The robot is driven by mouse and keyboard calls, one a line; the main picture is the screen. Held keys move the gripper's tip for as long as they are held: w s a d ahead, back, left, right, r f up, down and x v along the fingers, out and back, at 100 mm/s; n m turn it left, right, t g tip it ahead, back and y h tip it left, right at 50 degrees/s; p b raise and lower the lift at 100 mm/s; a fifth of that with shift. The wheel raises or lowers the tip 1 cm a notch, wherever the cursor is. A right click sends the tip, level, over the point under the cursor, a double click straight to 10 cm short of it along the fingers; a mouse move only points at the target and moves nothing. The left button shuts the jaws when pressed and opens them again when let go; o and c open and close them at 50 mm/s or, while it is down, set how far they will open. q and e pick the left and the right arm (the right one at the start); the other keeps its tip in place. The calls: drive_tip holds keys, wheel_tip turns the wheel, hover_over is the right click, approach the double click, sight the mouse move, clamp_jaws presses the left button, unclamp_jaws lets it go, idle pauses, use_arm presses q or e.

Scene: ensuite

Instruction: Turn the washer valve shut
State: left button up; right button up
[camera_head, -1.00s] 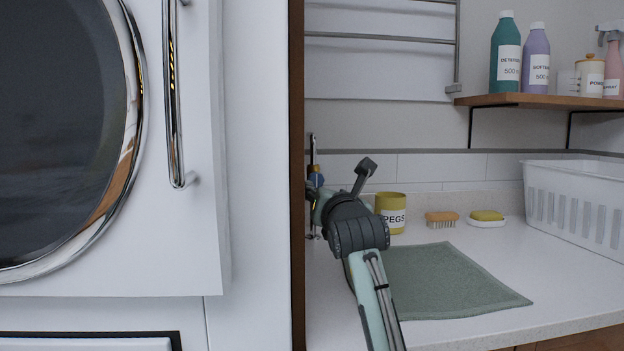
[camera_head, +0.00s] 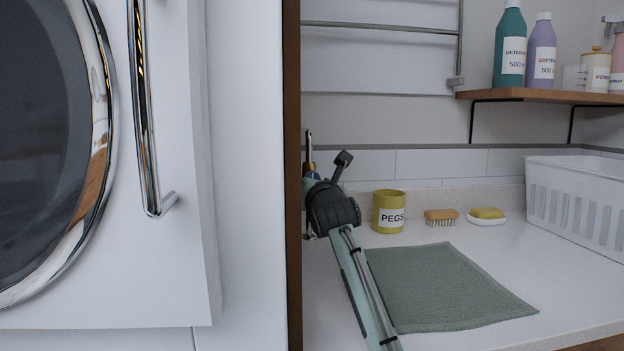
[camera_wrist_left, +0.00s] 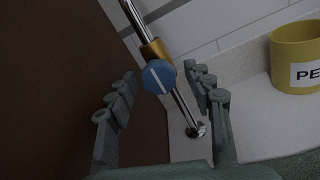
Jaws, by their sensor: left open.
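The washer valve has a round blue knob (camera_wrist_left: 158,77) with a white line across it, which runs roughly along the pipe. It sits by a brass fitting (camera_wrist_left: 154,50) on a chrome pipe (camera_wrist_left: 187,112). In the left wrist view my left gripper (camera_wrist_left: 160,76) is open, with one finger on each side of the knob; I cannot tell whether either touches it. In the head view my left gripper (camera_head: 312,190) is at the pipe (camera_head: 309,146), beside the brown panel, and hides most of the valve. My right gripper is not in view.
A brown panel edge (camera_head: 292,180) and a white appliance with a chrome handle (camera_head: 146,110) stand left. On the counter are a yellow pegs pot (camera_head: 388,212), a green mat (camera_head: 445,285), a brush (camera_head: 441,216), a soap dish (camera_head: 486,219) and a white basket (camera_head: 580,195).

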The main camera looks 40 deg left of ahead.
use_arm(q)
drive_tip(key=shift+w+a, duration=0.1)
drive_tip(key=shift+a, duration=0.05)
drive_tip(key=shift+c, duration=0.3)
drive_tip(key=c, duration=1.1)
